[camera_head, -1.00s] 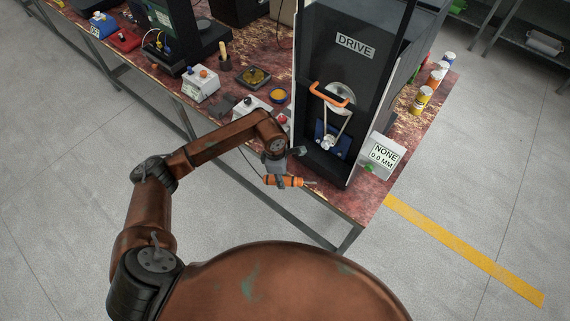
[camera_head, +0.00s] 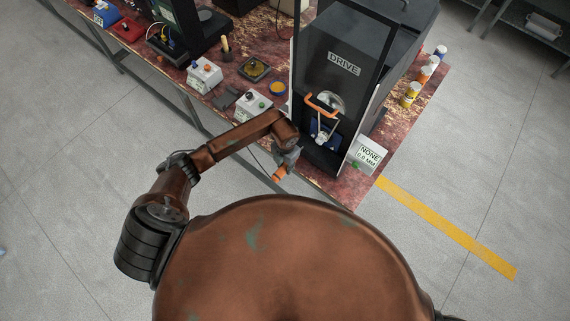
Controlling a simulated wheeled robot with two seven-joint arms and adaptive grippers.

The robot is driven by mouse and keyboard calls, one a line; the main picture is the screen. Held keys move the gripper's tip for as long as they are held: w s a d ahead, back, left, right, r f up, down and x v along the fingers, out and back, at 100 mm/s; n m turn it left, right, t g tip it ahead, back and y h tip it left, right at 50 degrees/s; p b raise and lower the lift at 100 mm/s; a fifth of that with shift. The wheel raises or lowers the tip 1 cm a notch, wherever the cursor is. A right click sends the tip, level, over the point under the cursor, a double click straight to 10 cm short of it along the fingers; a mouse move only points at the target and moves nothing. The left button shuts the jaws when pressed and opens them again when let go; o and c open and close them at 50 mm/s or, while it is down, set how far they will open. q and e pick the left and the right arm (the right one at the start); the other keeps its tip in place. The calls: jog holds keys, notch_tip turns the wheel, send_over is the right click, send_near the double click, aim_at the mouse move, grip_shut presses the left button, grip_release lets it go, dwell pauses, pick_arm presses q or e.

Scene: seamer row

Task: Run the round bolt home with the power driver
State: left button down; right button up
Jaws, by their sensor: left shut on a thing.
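My left gripper (camera_head: 284,166) is shut on the orange power driver (camera_head: 279,174). It holds the driver in front of the table's near edge, just left of and below the DRIVE machine (camera_head: 343,64). Only the driver's orange body shows; its tip is hidden by the gripper. The machine's open front has an orange handle (camera_head: 322,103), a round silvery wheel (camera_head: 331,101) and a blue part (camera_head: 325,137) low inside. I cannot make out the round bolt. My right gripper is not in view.
The worn red table (camera_head: 345,190) carries a white sign box reading NONE 0.0 MM (camera_head: 367,156) right of the machine. Several small bottles (camera_head: 411,94) line the right side.

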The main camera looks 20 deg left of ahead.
pick_arm(q)
jog(key=shift+w+d+b, duration=0.3)
jog(key=shift+w+b, duration=0.2)
jog(key=shift+w, duration=0.35)
jog(key=shift+w+d+b, duration=0.35)
jog(key=shift+w+b, duration=0.2)
jog(key=shift+w, duration=0.3)
jog(key=shift+w+d+b, duration=0.3)
jog(key=shift+w+b, duration=0.2)
jog(key=shift+w, duration=0.35)
jog(key=shift+w+d, duration=0.1)
jog(key=shift+w, duration=0.2)
jog(key=shift+w+d+r+b, duration=0.15)
jog(key=shift+w+b, duration=0.2)
jog(key=shift+b, duration=0.2)
jog(key=shift+w+d+r, duration=0.1)
jog(key=shift+w, duration=0.1)
dwell(1.3)
jog(key=shift+s, duration=0.15)
